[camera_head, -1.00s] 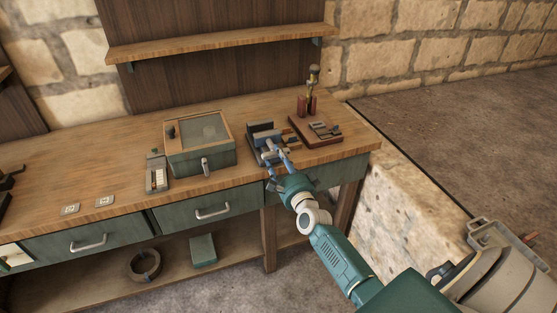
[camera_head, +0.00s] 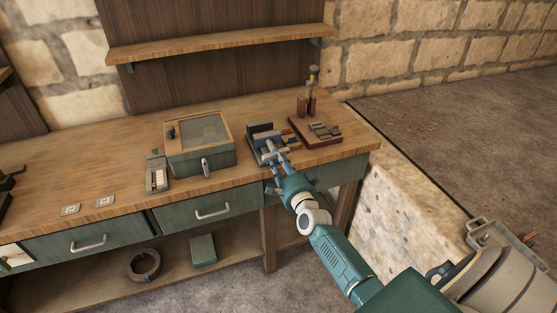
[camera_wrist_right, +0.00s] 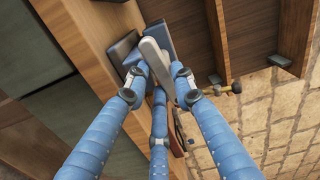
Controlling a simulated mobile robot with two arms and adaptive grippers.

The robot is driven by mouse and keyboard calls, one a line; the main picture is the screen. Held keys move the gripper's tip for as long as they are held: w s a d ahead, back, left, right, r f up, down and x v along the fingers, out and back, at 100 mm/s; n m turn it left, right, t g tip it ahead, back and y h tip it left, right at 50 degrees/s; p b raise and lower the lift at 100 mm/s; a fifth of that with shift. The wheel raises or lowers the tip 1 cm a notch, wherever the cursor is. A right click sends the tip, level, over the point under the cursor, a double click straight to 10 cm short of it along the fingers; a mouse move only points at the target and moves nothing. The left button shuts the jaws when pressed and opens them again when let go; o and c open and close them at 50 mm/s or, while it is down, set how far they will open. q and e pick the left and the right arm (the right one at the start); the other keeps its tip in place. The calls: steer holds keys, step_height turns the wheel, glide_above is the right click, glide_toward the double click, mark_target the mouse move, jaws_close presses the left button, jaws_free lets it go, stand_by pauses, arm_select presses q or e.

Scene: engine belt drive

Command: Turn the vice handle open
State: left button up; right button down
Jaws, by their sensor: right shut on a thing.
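The vice (camera_head: 262,133) is a dark, blue-grey block with jaws, standing on the workbench near its front edge. My right gripper (camera_head: 272,156) reaches it from the front. In the right wrist view its blue fingers (camera_wrist_right: 160,88) are closed around a light grey bar, the vice handle (camera_wrist_right: 154,58). The handle slants there, with its upper end free above the fingertips. The dark vice body shows behind it, partly hidden by the fingers. My left gripper is in neither view.
On the workbench (camera_head: 130,190), a green box with a glass lid (camera_head: 200,160) stands left of the vice. A wooden board with small parts (camera_head: 318,133) lies to the right, a brass-topped tool (camera_head: 312,85) behind it. Drawers with handles (camera_head: 212,212) are below.

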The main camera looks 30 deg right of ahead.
steer(key=shift+s+d+r+n+p, duration=0.15)
steer(key=shift+r+n+p, duration=0.25)
steer(key=shift+n, duration=2.35)
steer(key=shift+s+d+r+n+p, duration=0.1)
steer(key=shift+r+n+p, duration=0.3)
steer(key=shift+n, duration=2.3)
steer(key=shift+s+d+r+n+p, duration=0.15)
steer(key=shift+r+n+p, duration=0.2)
steer(key=shift+n, duration=2.4)
steer(key=shift+r, duration=0.1)
steer(key=c, duration=1.5)
jaws_free()
steer(key=shift+w, duration=0.15)
steer(key=shift+c, duration=0.2)
steer(key=shift+o, duration=0.5)
steer(key=shift+w+f, duration=0.6)
steer(key=shift+f, duration=0.2)
steer(key=v, duration=1.2)
steer(key=shift+s, duration=0.2)
